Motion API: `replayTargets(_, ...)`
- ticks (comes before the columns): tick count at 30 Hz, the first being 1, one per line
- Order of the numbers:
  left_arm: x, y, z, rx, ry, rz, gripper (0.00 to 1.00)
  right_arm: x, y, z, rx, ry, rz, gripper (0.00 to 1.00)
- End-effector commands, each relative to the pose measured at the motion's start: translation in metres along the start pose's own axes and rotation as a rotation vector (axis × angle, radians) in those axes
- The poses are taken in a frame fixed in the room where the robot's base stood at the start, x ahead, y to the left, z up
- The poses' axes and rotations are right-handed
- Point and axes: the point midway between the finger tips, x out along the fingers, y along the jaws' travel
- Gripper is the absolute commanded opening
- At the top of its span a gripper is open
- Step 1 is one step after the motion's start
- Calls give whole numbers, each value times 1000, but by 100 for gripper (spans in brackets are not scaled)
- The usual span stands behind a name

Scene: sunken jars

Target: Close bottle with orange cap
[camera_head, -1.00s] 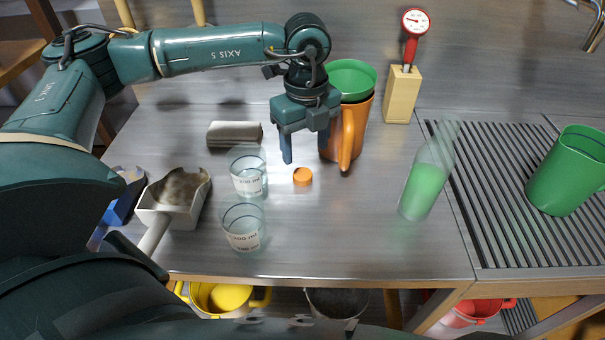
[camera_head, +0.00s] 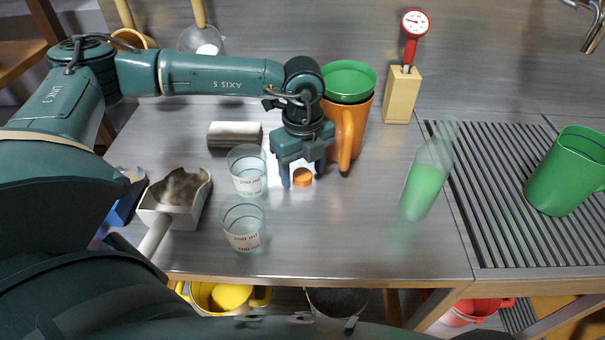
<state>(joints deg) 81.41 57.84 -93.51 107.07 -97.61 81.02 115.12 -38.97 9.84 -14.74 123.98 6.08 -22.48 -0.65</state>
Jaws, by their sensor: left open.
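The orange cap (camera_head: 302,178) lies on the metal table. My left gripper (camera_head: 302,180) is open, pointing down, with its fingers close around the cap; I cannot tell whether they touch it. The bottle (camera_head: 424,185) is clear with green contents and a narrow neck. It stands to the right of the cap, near the slatted drain area, and its top shows no cap. My right gripper is not in view.
Two glass beakers (camera_head: 244,226) stand left of the cap. An orange jug (camera_head: 358,125) with a green funnel (camera_head: 349,80) stands just behind my left gripper. A scoop (camera_head: 178,190) lies at left, a green jug (camera_head: 566,172) stands at far right. The table's front middle is clear.

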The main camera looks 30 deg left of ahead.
Motion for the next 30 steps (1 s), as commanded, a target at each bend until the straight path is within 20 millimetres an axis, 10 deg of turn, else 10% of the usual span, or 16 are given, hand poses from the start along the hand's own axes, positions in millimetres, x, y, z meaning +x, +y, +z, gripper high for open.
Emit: replayTargets(30,-1,0,0,0,0,0,13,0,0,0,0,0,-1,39)
